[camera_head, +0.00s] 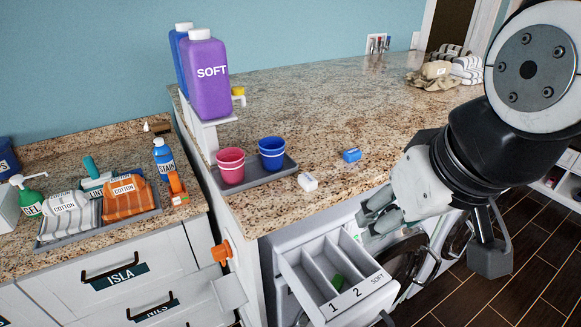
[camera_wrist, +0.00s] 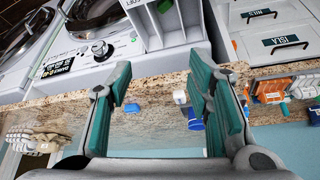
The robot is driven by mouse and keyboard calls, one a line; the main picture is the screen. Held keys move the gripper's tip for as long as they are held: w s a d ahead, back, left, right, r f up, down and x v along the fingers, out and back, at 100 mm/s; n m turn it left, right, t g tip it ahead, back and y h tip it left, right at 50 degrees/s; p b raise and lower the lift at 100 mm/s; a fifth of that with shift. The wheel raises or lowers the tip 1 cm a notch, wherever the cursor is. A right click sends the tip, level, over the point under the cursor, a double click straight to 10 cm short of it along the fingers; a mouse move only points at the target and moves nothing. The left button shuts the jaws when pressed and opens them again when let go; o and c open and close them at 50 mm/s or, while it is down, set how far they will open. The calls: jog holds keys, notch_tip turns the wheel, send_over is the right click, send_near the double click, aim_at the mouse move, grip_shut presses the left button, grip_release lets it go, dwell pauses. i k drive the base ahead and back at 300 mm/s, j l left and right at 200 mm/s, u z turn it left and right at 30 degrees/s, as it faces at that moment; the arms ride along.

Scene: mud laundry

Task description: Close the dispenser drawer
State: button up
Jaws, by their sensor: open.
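The dispenser drawer (camera_head: 349,299) is pulled out from the front of a white washing machine below the counter. It has compartments and a front marked 1, 2 and SOFT. A small green item (camera_head: 338,281) lies inside. My gripper (camera_head: 374,212) is open and empty, near the counter's front edge, above and to the right of the drawer. In the wrist view my open gripper (camera_wrist: 160,80) spans the counter edge. The drawer (camera_wrist: 172,35) shows beyond the fingers at the top, apart from them and partly cut off by the frame.
Blue (camera_head: 352,155) and white (camera_head: 308,181) small boxes lie near the counter edge. A tray (camera_head: 282,172) holds pink and blue cups. Purple SOFT bottle (camera_head: 208,75) stands behind. An orange knob (camera_head: 221,252) juts out left of the drawer. The counter's middle is clear.

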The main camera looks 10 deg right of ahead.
aim_at(367, 294)
jog(key=k+l, duration=0.9)
jog(key=i+l+u, duration=0.05)
jog(key=l, duration=0.05)
